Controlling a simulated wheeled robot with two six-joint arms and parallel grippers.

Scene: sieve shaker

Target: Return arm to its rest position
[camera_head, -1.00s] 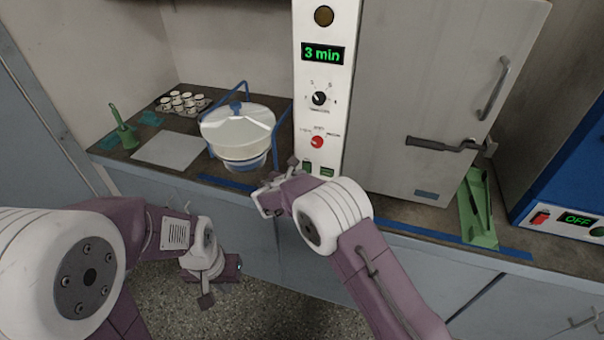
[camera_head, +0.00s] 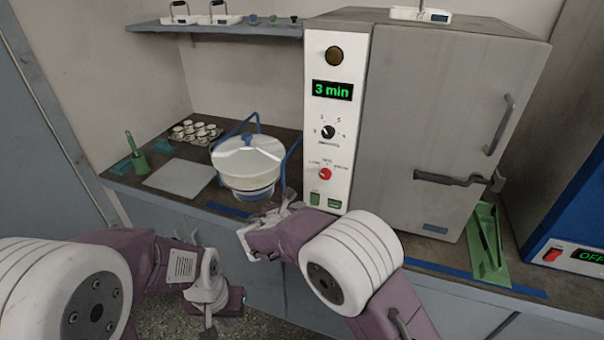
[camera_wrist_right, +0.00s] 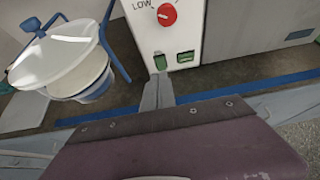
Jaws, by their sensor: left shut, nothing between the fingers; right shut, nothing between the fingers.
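My right gripper (camera_head: 288,198) is shut and empty in front of the counter edge, near the lower left corner of the machine's white panel (camera_head: 323,150). In the right wrist view its closed fingers (camera_wrist_right: 158,92) point toward the green buttons (camera_wrist_right: 186,57) and look apart from them. My left gripper (camera_head: 208,322) is shut and empty, hanging low over the floor in front of the cabinets, partly hidden by its wrist. The machine's grey door (camera_head: 440,120) is closed, and its display (camera_head: 332,90) reads 3 min.
A white lidded bowl (camera_head: 247,165) in a blue frame stands left of the machine, close to my right gripper. A green tray (camera_head: 488,245) is at the right.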

